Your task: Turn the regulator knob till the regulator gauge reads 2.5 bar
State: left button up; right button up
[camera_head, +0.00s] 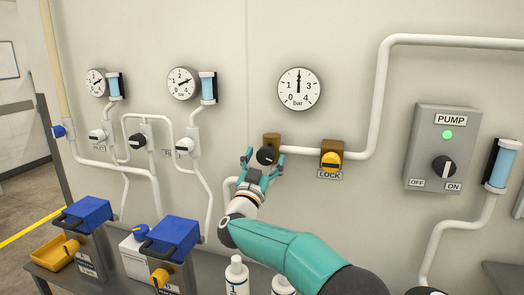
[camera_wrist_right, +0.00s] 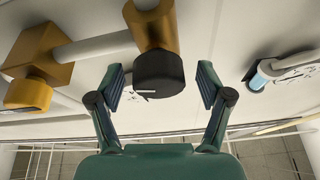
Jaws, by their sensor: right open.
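The regulator knob (camera_head: 266,155) is a black round knob on a brass-coloured body on the wall pipe. The wrist view shows the knob (camera_wrist_right: 158,75) with a white mark on its face. The regulator gauge (camera_head: 299,89) is a round white dial marked in bar; its needle points straight up, midway between 1 and 3, about 2 bar. My right gripper (camera_head: 263,161) is open in front of the knob. In the wrist view its fingers (camera_wrist_right: 160,72) stand on either side of the knob, with gaps on both sides. My left gripper is not in view.
A yellow-handled valve (camera_head: 331,159) labelled LOCK sits right of the knob. The PUMP box (camera_head: 441,150) with a green light is further right. Blue-lidded units (camera_head: 175,236) and white bottles (camera_head: 237,275) stand below.

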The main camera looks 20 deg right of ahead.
jog(key=shift+w+d+r, duration=0.3)
jog(key=shift+w+d, duration=0.1)
jog(key=shift+w, duration=0.15)
jog(key=shift+c, duration=0.3)
jog(key=c, duration=1.1)
jog(key=shift+a, duration=0.3)
jog(key=shift+s+d, duration=0.1)
jog(key=shift+d, duration=0.1)
jog(key=shift+m, duration=0.3)
